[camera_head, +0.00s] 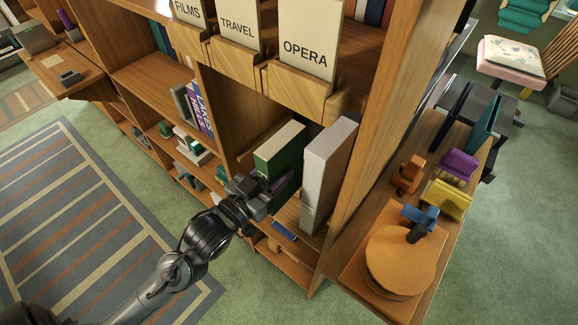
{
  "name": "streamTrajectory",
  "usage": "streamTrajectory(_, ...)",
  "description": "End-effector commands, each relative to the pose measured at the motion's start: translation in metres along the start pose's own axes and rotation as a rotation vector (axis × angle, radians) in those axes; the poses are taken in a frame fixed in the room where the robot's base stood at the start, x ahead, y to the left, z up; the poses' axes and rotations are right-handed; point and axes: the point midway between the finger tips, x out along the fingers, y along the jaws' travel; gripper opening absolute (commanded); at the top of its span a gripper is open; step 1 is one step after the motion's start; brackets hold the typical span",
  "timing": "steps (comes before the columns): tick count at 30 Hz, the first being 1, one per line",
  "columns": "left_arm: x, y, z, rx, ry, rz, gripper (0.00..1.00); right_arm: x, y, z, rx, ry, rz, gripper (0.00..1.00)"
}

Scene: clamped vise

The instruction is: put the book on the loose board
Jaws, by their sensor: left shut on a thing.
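A green book (279,148) with pale page edges stands upright in the right bay of the wooden bookcase. My left gripper (273,188) reaches in from the lower left and is shut on the book's lower front part; the fingertips are partly hidden against it. A thick white-grey book or binder (329,165) stands just right of it. A wooden shelf board (288,215) lies below them, with a small blue object (284,231) at its front. I cannot tell from the picture whether this board is the loose one. My right gripper is not in view.
Wooden boxes with FILMS, TRAVEL and OPERA (306,48) cards hang above the bay. A bench at right holds a round orange disc (400,262) and blue (420,217), yellow (446,199), purple (458,164) and orange (409,174) objects. The bookcase's right upright (375,135) stands close by.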

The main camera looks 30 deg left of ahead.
Motion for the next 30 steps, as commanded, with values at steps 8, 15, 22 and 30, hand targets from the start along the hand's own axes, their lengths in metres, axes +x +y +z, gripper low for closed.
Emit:
streamTrajectory(8,0.019,-0.033,0.023,0.007,0.003,-0.002,0.00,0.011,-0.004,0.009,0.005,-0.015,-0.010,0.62)
streamTrajectory(15,0.042,-0.072,0.050,0.005,0.004,-0.002,0.00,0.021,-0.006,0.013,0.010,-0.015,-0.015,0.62)
streamTrajectory(22,0.055,-0.095,0.064,0.002,0.006,0.000,0.00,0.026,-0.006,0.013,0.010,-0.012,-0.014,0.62)
streamTrajectory(30,0.058,-0.100,0.072,0.001,0.005,0.000,0.00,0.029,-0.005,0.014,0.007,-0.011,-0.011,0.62)
